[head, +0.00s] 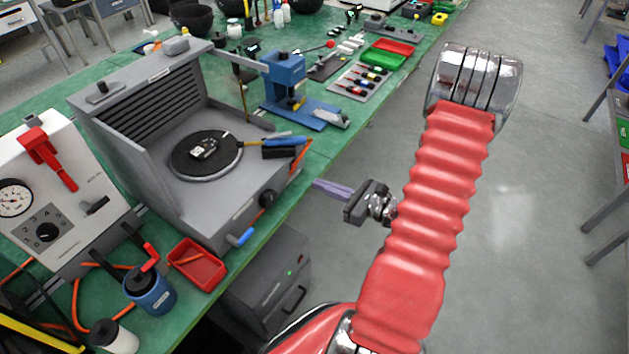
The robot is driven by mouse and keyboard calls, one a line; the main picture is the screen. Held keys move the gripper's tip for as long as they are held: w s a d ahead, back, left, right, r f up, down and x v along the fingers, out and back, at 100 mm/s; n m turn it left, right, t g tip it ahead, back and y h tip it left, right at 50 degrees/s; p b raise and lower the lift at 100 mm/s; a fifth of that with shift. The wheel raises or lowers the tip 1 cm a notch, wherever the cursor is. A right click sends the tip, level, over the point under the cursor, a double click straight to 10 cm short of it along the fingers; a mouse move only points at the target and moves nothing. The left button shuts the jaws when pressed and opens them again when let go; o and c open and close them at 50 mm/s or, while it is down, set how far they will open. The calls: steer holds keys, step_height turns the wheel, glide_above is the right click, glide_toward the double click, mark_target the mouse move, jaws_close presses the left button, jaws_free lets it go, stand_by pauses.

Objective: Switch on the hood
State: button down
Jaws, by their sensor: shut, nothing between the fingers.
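The hood (230,205) is a grey open-fronted box with a slatted back wall, standing on the green bench. A black round plate (205,170) with a small device lies inside it. Its front edge carries a black knob (267,198) and a blue-tipped lever (240,238); I cannot tell which is its switch or whether it is on. My gripper (318,184) is shut and empty. Its purplish fingers point left toward the hood's front right corner, beyond the bench edge and apart from the knob and lever.
A blue-handled tool (286,140) lies over the hood's right rim. A blue press (284,78) stands behind it. A white panel with a gauge (45,190), a red tray (196,266) and a blue pot (150,288) stand left and front.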

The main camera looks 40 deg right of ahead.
steer(key=f+v, duration=0.1)
steer(key=v, duration=0.7)
steer(key=shift+f, duration=0.45)
steer(key=s+a+n+g+y, duration=0.3)
steer(key=s+a+n+g, duration=0.5)
steer(key=a+n+g, duration=0.45)
steer(key=w+a+r+n+t+h, duration=0.1)
steer(key=a+r+n+h, duration=0.3)
steer(key=a+r+n, duration=0.3)
steer(key=w+a+r+n+t+h, duration=0.1)
steer(key=w+a+r+n+h, duration=0.1)
steer(key=a+r+n+h, duration=0.2)
steer(key=a+r+n, duration=0.3)
steer(key=r+n, duration=0.5)
steer(key=r, duration=0.4)
steer(key=shift+r+h, duration=0.3)
